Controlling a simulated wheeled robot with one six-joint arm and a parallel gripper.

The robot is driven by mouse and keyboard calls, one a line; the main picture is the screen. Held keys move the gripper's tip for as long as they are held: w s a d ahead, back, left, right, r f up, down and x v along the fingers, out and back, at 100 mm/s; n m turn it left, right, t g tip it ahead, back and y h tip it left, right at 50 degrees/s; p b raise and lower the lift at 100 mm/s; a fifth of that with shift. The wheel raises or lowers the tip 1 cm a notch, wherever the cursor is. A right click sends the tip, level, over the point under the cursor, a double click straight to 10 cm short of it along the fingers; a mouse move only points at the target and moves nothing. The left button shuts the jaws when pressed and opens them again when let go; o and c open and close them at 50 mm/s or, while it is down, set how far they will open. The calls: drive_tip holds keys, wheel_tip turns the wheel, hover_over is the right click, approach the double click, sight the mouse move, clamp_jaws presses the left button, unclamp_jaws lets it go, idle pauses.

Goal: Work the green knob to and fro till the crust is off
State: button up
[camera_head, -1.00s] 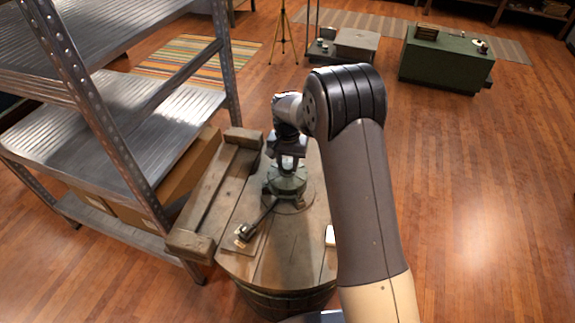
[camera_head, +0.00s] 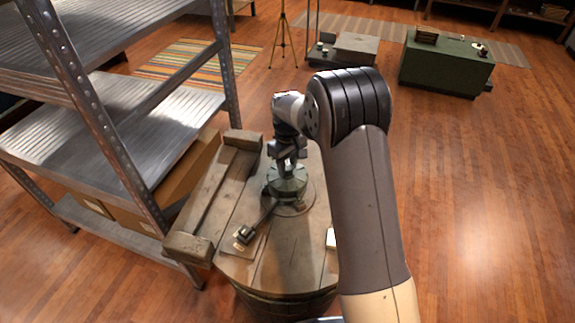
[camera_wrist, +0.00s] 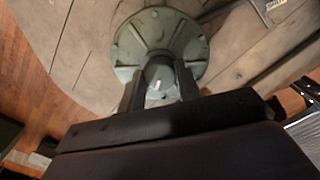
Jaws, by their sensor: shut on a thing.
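The green knob (camera_head: 287,183) is a round, ribbed piece on top of a wooden barrel. In the wrist view its flange (camera_wrist: 196,48) shows raised ribs around a central hub (camera_wrist: 158,76). My gripper (camera_head: 287,160) comes down on it from above. In the wrist view the two dark fingers (camera_wrist: 160,90) stand on either side of the hub and are shut on it. Any crust around the knob cannot be made out. The underside of the knob is hidden.
The barrel top (camera_head: 285,245) carries a small dark device on a cord (camera_head: 243,235) and a white item (camera_head: 331,238). A wooden crate-like frame (camera_head: 205,205) lies at its left, beside a metal shelf (camera_head: 110,150). The floor at right is open.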

sight(287, 167)
drive_tip(key=n, duration=0.4)
drive_tip(key=shift+r+n, duration=0.1)
drive_tip(key=shift+n, duration=0.3)
idle(0.4)
drive_tip(key=o, duration=1)
wheel_tip(287, 167, up, 11)
drive_tip(key=shift+f+b, duration=0.15)
drive_tip(key=shift+b, duration=0.15)
